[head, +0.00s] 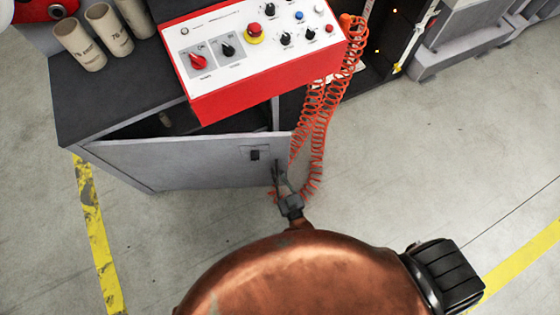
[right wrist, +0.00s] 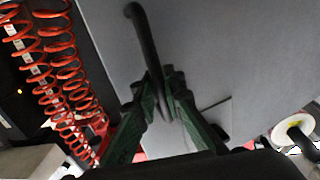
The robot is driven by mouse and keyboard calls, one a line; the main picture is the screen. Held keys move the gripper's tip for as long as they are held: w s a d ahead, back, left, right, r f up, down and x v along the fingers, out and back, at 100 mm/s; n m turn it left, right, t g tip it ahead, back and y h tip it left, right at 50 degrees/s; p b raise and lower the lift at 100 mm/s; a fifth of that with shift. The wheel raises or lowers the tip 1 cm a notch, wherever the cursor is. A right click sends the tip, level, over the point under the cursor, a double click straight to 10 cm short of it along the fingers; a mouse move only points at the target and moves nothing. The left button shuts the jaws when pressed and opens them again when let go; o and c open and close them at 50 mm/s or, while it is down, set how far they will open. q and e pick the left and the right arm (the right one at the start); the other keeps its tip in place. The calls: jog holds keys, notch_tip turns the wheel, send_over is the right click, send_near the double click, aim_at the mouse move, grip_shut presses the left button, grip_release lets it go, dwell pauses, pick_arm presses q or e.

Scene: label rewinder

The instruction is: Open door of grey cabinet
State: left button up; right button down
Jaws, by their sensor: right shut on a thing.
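The grey cabinet (head: 110,105) stands at the upper left of the head view. Its door (head: 195,160) is partly open: a dark wedge-shaped gap shows between the door's top edge and the cabinet, wider to the right. A small dark latch (head: 255,154) sits on the door's face. My right gripper (head: 280,177) is at the door's right side. In the right wrist view its green fingers (right wrist: 164,88) are shut on the dark curved door handle (right wrist: 143,35), against the grey door panel (right wrist: 220,50). My left gripper is out of view.
Red coiled hoses (head: 322,115) hang close beside the door's right edge and my right gripper. A red and white control panel (head: 250,55) overhangs the cabinet. Cardboard cores (head: 80,45) stand on top. The floor (head: 420,160) to the right is clear.

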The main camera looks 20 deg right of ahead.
jog(key=shift+f, duration=0.15)
jog(key=c, duration=2)
grip_release()
